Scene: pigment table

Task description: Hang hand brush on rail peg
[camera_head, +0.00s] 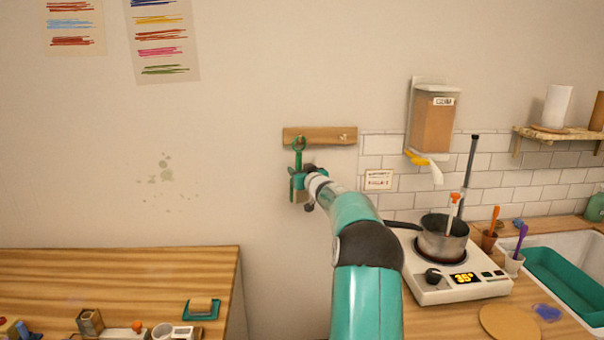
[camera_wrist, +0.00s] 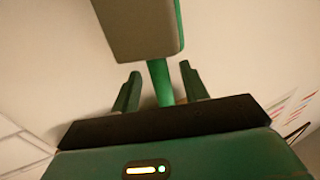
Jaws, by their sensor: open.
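The hand brush has a green handle (camera_head: 298,153) with a ring at its top, which overlaps the left part of the wooden rail (camera_head: 335,136) on the wall. The brush appears upright there; whether the ring is around a peg is too small to tell. A peg shows at the rail's right end. My gripper (camera_head: 297,181) is just below the rail, at the brush, and hides much of its lower part. In the wrist view, the open fingers (camera_wrist: 159,80) stand on both sides of the green handle, with gaps, and the brush's grey-green block (camera_wrist: 139,28) lies beyond them.
A hot plate (camera_head: 456,281) with a dark-handled pot (camera_head: 443,239) stands on the right counter. A wooden table (camera_head: 120,275) is at lower left.

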